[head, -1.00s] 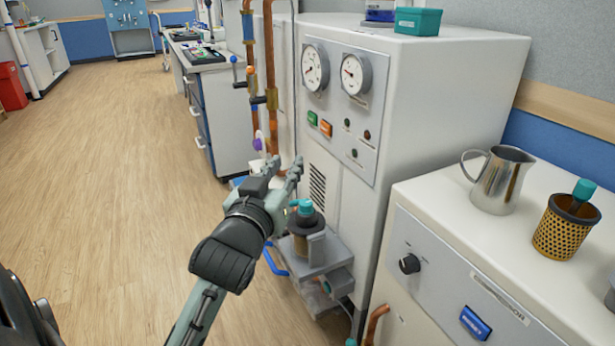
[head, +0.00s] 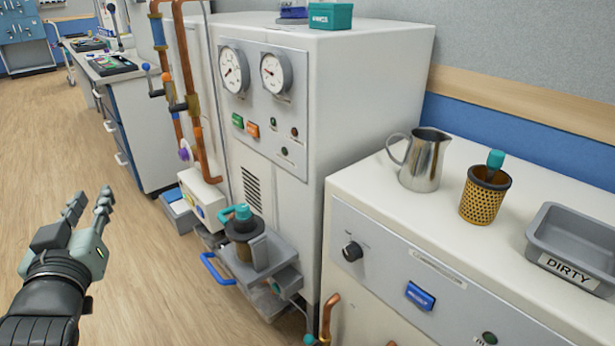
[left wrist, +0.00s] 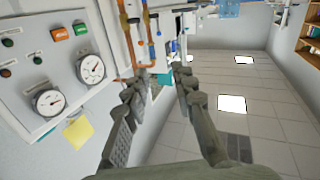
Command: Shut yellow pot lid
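I see no plainly yellow pot with a lid. A dark brownish pot (head: 245,252) with a teal handle on top stands on a small grey stand at the machine's side. A gold perforated cup (head: 484,203) with a teal-topped item in it stands on the white cabinet. My left gripper (head: 92,200) is at the left over the floor, well apart from both. In the left wrist view its two fingers (left wrist: 161,77) are apart with nothing between them. My right gripper is not in view.
A tall white machine (head: 350,85) with gauges stands behind the stand. A metal jug (head: 424,160) and a grey tray marked DIRTY (head: 575,240) are on the white cabinet (head: 385,190). Copper pipes (head: 190,95) run beside the machine. The wooden floor (head: 155,270) at left is clear.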

